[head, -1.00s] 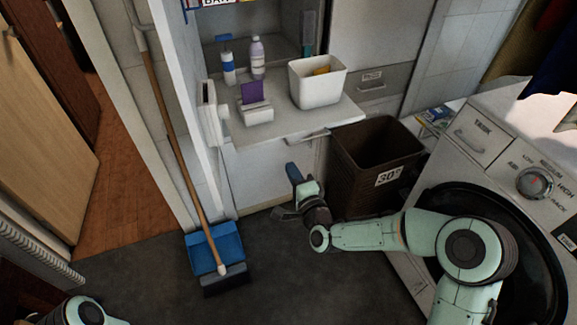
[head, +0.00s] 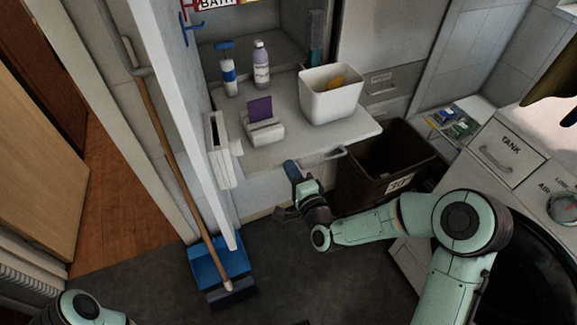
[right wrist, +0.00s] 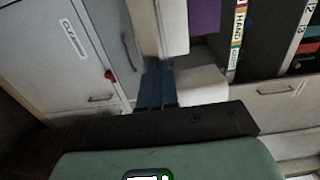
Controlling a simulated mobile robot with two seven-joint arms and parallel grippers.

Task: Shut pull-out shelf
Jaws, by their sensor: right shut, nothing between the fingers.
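The pull-out shelf (head: 312,142) is a pale board sticking out from the cabinet, with a bar handle (head: 322,156) on its front. A white bin (head: 330,100), a white holder with a purple item (head: 260,112), a pump bottle (head: 228,75) and a lilac bottle (head: 261,65) stand on or behind it. My right gripper (head: 291,171) is shut and empty, its blue fingertips at the shelf's front edge, left of the handle. I cannot tell whether they touch. The blue fingers (right wrist: 156,86) also show in the right wrist view. My left gripper is out of view.
A dark brown basket (head: 380,165) stands right of the shelf, and a washing machine (head: 508,155) stands at the right. A broom (head: 180,175) and blue dustpan (head: 215,262) are at the left.

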